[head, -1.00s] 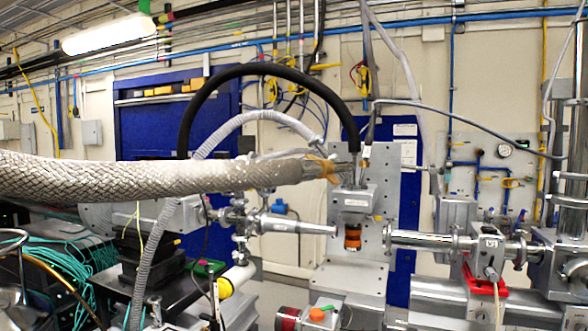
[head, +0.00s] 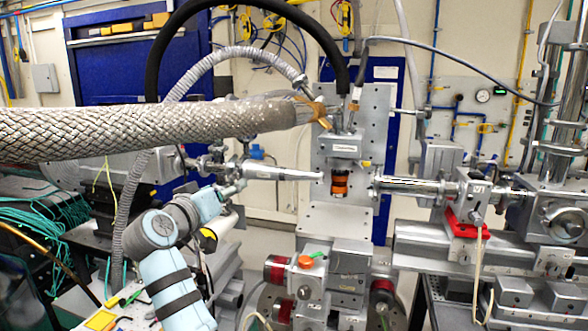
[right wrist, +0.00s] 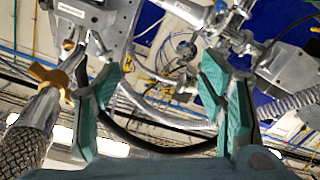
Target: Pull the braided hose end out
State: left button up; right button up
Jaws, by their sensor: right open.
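The thick silver braided hose (head: 120,130) runs from the left edge of the head view to the middle. Its end has a brass-coloured clamp (head: 318,110) and meets a grey metal block (head: 345,145) on the upright plate. In the right wrist view the braid (right wrist: 24,146) and clamp (right wrist: 50,76) show at the left, outside the fingers. My right gripper (head: 232,178) is below the hose, to the left of its end and apart from it. In the wrist view its teal-padded fingers (right wrist: 160,78) are spread, with nothing held. My left gripper is out of view.
A black hose (head: 245,14) arches above the braided one. A grey corrugated hose (head: 137,205) passes behind it. A tapered metal nozzle (head: 280,172) lies close to my right gripper. Beam pipes and a red bracket (head: 466,226) stand at the right.

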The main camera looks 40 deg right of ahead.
jog(key=s+r+m+g+h, duration=0.2)
jog(key=s+r+m, duration=0.3)
jog(key=r, duration=0.5)
jog(key=m+g+h, duration=0.1)
jog(key=m, duration=0.1)
send_near(297, 113)
jog(key=w, duration=0.2)
jog(key=shift+g, duration=0.4)
jog(key=p+x, duration=0.1)
jog(key=x, duration=0.3)
jog(key=p+x, duration=0.1)
jog(key=x, duration=0.4)
jog(key=p+x, duration=0.1)
jog(key=x, duration=0.3)
jog(key=shift+w+f, duration=0.1)
jog(key=shift+w, duration=0.35)
jog(key=shift+w+d+f, duration=0.1)
jog(key=shift+w+d, duration=0.1)
jog(key=shift+w, duration=0.1)
